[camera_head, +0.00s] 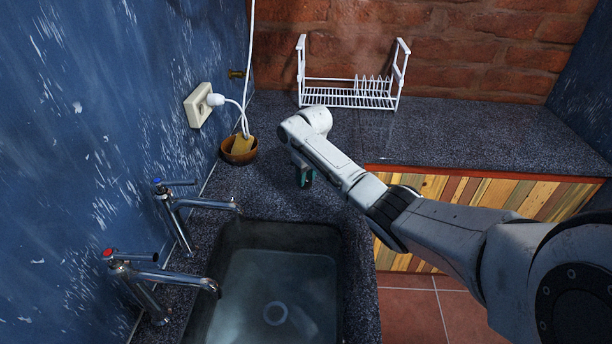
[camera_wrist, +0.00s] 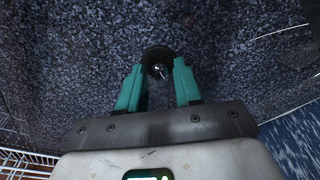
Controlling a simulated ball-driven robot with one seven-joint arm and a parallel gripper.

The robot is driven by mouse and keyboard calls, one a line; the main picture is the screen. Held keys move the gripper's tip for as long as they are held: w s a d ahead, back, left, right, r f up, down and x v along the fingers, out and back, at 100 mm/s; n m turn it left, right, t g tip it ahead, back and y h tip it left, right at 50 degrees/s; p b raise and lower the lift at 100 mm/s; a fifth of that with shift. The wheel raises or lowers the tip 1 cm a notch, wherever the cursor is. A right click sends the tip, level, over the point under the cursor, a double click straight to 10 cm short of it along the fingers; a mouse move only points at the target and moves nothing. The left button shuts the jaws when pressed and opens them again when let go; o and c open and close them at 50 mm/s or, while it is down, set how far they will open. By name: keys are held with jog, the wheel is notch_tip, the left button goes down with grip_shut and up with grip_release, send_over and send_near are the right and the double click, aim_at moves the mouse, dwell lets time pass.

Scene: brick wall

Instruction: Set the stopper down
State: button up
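The stopper (camera_wrist: 158,57) is a small dark round piece with a shiny metal part at its centre. In the wrist view it sits between the tips of my gripper's teal fingers (camera_wrist: 159,74), which appear to press on its two sides. In the head view my gripper (camera_head: 305,178) points down over the speckled dark counter (camera_head: 262,202), just behind the sink. The arm hides much of the gripper there, and the stopper is too small to make out. Whether the stopper touches the counter is hard to tell.
The sink (camera_head: 345,275) holds water, with a round drain ring (camera_head: 275,313) at its bottom. Two taps (camera_head: 180,215) stand on its left. A wooden bowl (camera_head: 239,152) with a sponge lies behind left. A white dish rack (camera_head: 350,95) stands at the back. The right counter (camera_head: 480,135) is clear.

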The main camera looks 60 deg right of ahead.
aim_at(309, 187)
jog(key=shift+o, duration=0.8)
notch_tip(309, 187, up, 12)
jog(key=s+b, duration=0.1)
jog(key=shift+s+a, duration=0.3)
jog(key=shift+s, duration=0.05)
jog(key=shift+r, duration=0.1)
